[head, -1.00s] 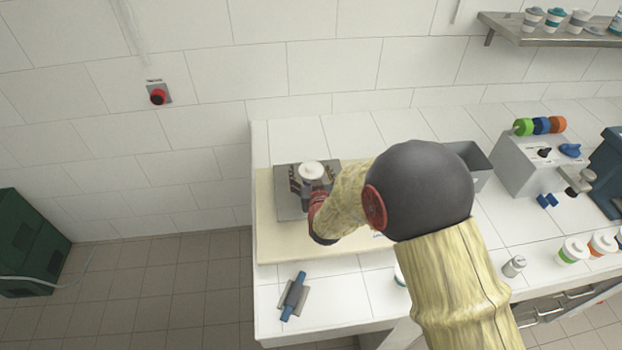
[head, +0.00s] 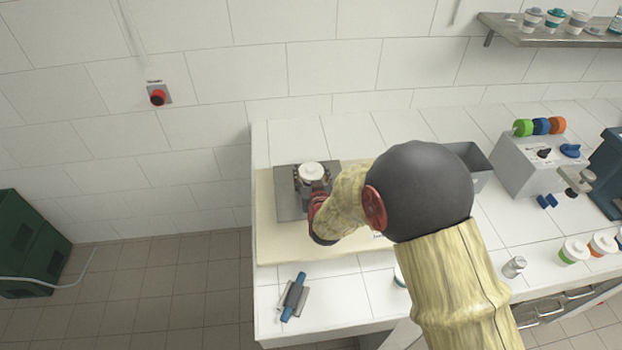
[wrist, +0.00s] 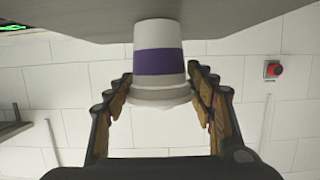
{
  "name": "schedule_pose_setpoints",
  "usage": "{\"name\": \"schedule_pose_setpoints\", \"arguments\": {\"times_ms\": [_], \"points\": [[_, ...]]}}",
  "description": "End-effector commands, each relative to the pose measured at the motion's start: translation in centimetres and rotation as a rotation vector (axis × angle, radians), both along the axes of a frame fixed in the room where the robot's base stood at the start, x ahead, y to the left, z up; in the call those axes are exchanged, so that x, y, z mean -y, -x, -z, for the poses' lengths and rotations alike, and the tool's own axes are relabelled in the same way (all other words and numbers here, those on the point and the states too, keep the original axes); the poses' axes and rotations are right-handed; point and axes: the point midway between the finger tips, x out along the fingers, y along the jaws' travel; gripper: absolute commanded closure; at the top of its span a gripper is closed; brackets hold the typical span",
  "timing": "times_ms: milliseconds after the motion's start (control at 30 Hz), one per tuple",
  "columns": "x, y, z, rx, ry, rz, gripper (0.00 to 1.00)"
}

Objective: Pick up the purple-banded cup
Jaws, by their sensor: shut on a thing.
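The purple-banded cup (wrist: 159,62) is white with a wide purple band and a white lid. In the wrist view it is between the two fingers of my gripper (wrist: 160,92), which are shut on it near the lid end. In the head view the cup's white lid (head: 312,172) shows above a grey plate (head: 290,205) on a cream board. My gripper (head: 312,184) is around it there, partly hidden behind my wrist. The purple band is hidden in the head view. I cannot tell whether the cup's base touches the plate.
A blue-handled tool (head: 293,298) lies at the counter's front left. A grey machine (head: 532,165) with coloured rings stands right of my arm. Several cups (head: 573,251) stand at the right. A wall shelf (head: 560,33) holds more cups. A red button (head: 158,97) is on the wall.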

Motion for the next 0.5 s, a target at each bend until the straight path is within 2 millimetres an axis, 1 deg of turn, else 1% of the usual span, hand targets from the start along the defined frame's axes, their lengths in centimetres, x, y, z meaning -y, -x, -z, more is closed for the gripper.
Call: {"name": "schedule_pose_setpoints", "arguments": {"times_ms": [33,100,133,200,367,500], "points": [[0.00,-0.01,-0.02,0.000,0.000,0.000,0.71],[0.00,-0.01,-0.02,0.000,0.000,0.000,0.75],[-0.01,-0.04,-0.08,0.002,0.000,0.000,0.75],[-0.02,-0.03,-0.08,0.002,0.000,0.000,0.80],[-0.02,-0.03,-0.15,0.002,0.000,0.000,0.80],[-0.02,-0.04,-0.76,0.003,-0.001,0.000,0.80]]}}
